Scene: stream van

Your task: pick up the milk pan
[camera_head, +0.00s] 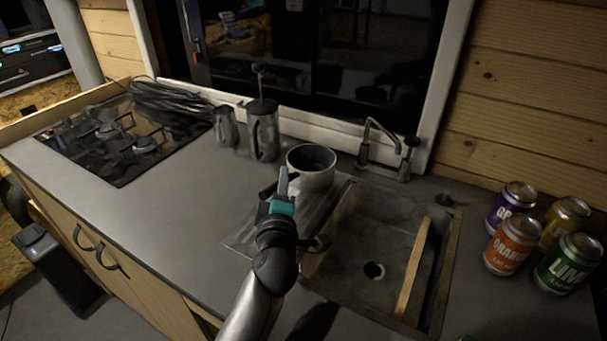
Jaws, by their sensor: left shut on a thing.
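The milk pan (314,178) is a pale, round pot with a dark inside, upright near the back of the counter, left of the sink. My left gripper (284,185) reaches up from the bottom of the picture to the pan's near left side. It is shut on the milk pan; the gripper hides the place where it holds. I cannot tell whether the pan's base touches the surface below. My right gripper is not in view.
The sink (345,256) with a wooden bar (413,270) and a tap (381,140) lies right of the pan. A French press (263,131) and a metal jug (225,127) stand behind left. Several cans (512,244) stand far right. The hob (122,137) is far left; counter between is clear.

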